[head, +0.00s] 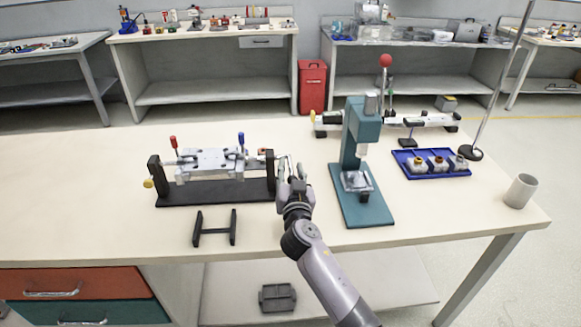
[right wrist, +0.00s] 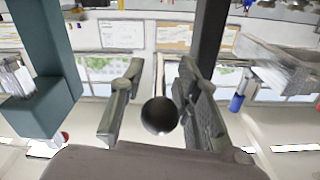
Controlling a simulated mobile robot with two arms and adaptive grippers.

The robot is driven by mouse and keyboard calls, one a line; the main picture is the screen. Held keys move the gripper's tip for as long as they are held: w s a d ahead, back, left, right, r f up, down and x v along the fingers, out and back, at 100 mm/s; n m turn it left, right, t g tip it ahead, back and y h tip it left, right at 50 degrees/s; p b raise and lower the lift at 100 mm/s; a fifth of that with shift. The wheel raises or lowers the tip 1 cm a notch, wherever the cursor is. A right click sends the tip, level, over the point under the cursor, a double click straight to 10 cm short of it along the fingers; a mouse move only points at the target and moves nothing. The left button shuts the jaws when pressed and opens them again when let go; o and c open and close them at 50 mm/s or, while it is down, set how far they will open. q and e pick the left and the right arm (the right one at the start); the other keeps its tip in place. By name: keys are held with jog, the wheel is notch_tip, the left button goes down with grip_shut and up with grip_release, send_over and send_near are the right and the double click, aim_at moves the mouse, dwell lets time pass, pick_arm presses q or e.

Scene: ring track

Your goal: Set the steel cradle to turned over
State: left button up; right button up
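The steel cradle (head: 208,163) hangs between the two uprights of a black stand in the head view. Its red-handled clamp (head: 173,143) and blue-handled clamp (head: 241,139) point up. My right gripper (head: 289,168) is at the crank side, just right of the right upright. In the right wrist view, a dark round knob (right wrist: 160,115) lies between its two fingers (right wrist: 155,95). The fingers stand apart, with a gap at the left of the knob; firm contact is not visible. The blue handle (right wrist: 237,103) shows at the right there. My left gripper is not in view.
A teal press (head: 361,150) stands close right of my right gripper, and in the wrist view (right wrist: 48,105). A black H-shaped rest (head: 215,229) lies in front of the stand. A blue tray (head: 410,168) and a grey cup (head: 520,191) are farther right. The front left tabletop is clear.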

jog(key=shift+w, duration=0.55)
jog(key=shift+c, duration=0.5)
grip_shut()
